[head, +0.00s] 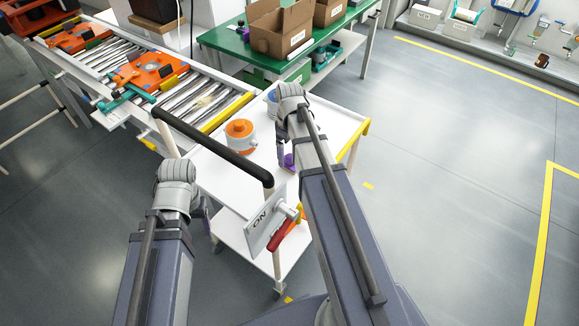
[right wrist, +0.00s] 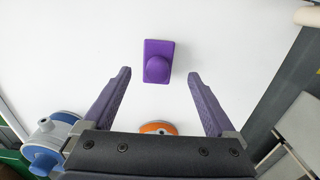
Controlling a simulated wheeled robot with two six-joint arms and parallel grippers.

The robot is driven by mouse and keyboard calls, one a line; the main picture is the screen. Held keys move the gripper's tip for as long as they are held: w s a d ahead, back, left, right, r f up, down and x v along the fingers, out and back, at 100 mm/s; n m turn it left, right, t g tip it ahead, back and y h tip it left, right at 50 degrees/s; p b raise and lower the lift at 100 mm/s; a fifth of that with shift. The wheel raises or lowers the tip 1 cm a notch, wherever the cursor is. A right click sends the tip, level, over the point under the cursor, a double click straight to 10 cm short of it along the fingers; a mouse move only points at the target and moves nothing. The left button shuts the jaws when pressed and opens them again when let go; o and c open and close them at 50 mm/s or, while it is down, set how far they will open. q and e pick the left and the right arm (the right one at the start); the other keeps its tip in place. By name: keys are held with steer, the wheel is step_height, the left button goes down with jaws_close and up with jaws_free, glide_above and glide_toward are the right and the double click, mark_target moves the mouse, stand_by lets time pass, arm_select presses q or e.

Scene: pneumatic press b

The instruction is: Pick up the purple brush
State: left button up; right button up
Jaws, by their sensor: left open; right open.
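The purple brush (right wrist: 158,62) lies on the white cart top in the right wrist view, a block with a rounded knob. It also shows as a small purple patch (head: 289,161) beside my right arm in the head view, partly hidden. My right gripper (right wrist: 160,74) is open over the cart top, with the brush between and just beyond its fingertips in the picture. I cannot tell the height gap; nothing is held. My left gripper (head: 206,208) is mostly hidden behind its own arm near the cart's left edge.
A blue and white container (right wrist: 52,138) is close to the right gripper. The cart's black handle (head: 213,146) crosses between my arms. A roller conveyor (head: 190,90) adjoins the cart.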

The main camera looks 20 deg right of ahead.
mark_target(289, 161)
steer(key=shift+w+d+f+b, duration=0.1)
steer(key=shift+f+b, duration=1.2)
steer(key=shift+f, duration=0.1)
steer(key=shift+w+d+f+b, duration=0.1)
steer(key=shift+f+b, duration=1.2)
steer(key=shift+f, duration=0.1)
jaws_close()
